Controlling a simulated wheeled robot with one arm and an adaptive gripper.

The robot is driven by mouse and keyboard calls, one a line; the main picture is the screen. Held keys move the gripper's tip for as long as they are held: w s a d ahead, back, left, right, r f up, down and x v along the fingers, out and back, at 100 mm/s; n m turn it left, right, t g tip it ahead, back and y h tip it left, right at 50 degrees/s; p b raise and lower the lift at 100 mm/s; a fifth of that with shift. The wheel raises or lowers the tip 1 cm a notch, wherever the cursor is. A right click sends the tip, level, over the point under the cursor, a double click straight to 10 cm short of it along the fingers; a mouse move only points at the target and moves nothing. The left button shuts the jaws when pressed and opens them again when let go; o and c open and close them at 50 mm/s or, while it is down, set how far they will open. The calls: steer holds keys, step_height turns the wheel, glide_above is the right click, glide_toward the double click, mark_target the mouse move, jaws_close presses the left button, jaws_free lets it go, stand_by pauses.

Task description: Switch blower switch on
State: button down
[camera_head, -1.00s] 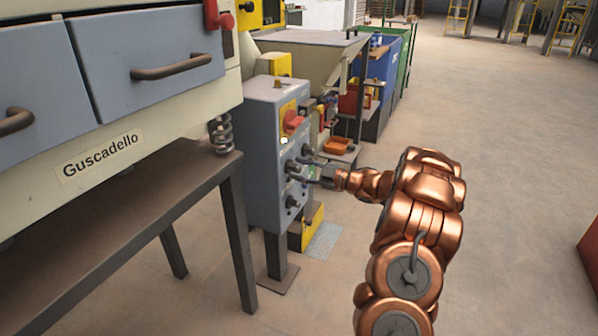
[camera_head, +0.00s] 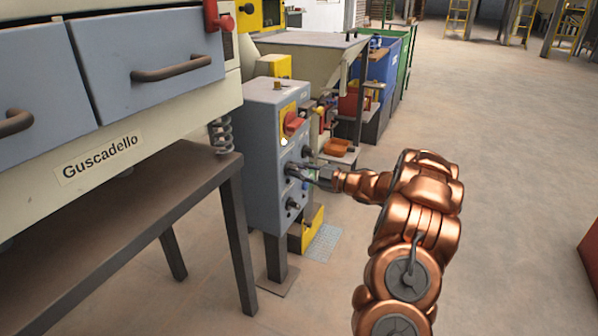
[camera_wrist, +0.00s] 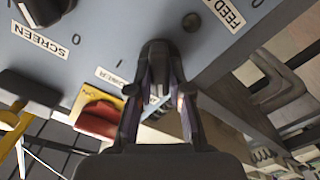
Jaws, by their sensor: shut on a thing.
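The blower switch (camera_wrist: 156,48) is a dark knob on the grey control box (camera_head: 262,150). In the wrist view its label is partly hidden behind my gripper (camera_wrist: 158,70), with only the end letters readable. The fingers are shut on the knob, one on each side. A "0" and an "I" mark show on the panel to its left. In the head view my gripper (camera_head: 305,173) reaches the box's right face from the right, at mid height. The switch is mostly hidden by the fingers there, and its exact setting is hard to tell.
Other black knobs sit close by, including one low on the panel (camera_head: 292,203). A red rotary switch (camera_head: 293,122) is above. The drawer machine (camera_head: 130,90) stands left; floor at right is open.

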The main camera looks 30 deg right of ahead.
steer(key=shift+r+m+p, duration=0.2)
steer(key=shift+m+p, duration=0.2)
steer(key=shift+p, duration=0.85)
steer(key=m+p, duration=0.1)
steer(key=p, duration=0.3)
steer(key=shift+r+m, duration=0.15)
steer(key=shift+m, duration=0.15)
steer(key=m+p, duration=0.5)
steer(key=p, duration=0.4)
steer(key=m+p, duration=0.3)
steer(key=p, duration=0.1)
steer(key=shift+d+m, duration=0.1)
steer(key=shift+m, duration=0.2)
steer(key=m+p, duration=0.1)
steer(key=m, duration=0.1)
steer(key=m+p, duration=0.1)
steer(key=m, duration=0.1)
steer(key=shift+f+m+p, duration=0.3)
steer(key=shift+f+m, duration=0.05)
steer(key=shift+m, duration=0.05)
steer(key=c, duration=1.1)
jaws_free()
